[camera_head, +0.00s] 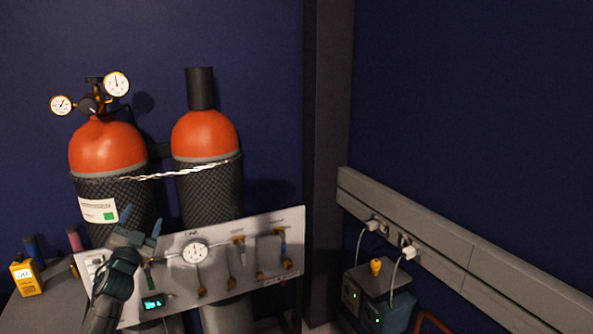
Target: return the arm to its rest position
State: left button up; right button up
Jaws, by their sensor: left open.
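My left gripper (141,221) is in the lower left, with its two fingers spread apart and nothing between them. My left arm (108,290) rises from the bottom edge to it. The gripper shows in front of the left end of a pale valve panel (215,272) and the lower part of the left gas cylinder (107,148). I cannot tell its exact distance from them. My right gripper is not in view.
A second orange-topped cylinder (204,136) stands beside the first, with a chain (175,172) across both. A yellow meter (27,279) sits at far left. A box with a yellow knob (376,267) stands below wall sockets (408,245) at right.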

pick_arm(q)
notch_tip(320, 180, down, 24)
jog(key=s+a+n+g+y, duration=0.2)
jog(key=s+n+g, duration=0.1)
jog(key=n+g, duration=0.4)
jog(key=s+d+f+g, duration=0.1)
jog(key=s+f+g, duration=0.1)
jog(key=s+f, duration=0.5)
jog(key=s+d+f+g, duration=0.1)
jog(key=s+f, duration=0.3)
jog(key=f, duration=0.7)
jog(key=s+d+f+g, duration=0.15)
jog(key=s+f, duration=0.35)
jog(key=f, duration=0.5)
jog(key=s+d+f+g+h, duration=0.1)
jog(key=s+d+f+g, duration=0.15)
jog(key=s+f, duration=0.85)
jog(key=s+d+f+g, duration=0.25)
jog(key=s+f, duration=0.55)
jog(key=s, duration=0.7)
jog(key=s+d+f+g, duration=0.2)
jog(key=s+f, duration=0.1)
jog(key=s, duration=1)
jog(key=s+d+f+g, duration=0.2)
jog(key=s+f, duration=0.2)
jog(key=s, duration=0.9)
jog(key=shift+s+f+n+g+h, duration=0.15)
jog(key=shift+s+n+g+h, duration=0.15)
jog(key=shift+s+g, duration=0.05)
jog(key=shift+d, duration=0.1)
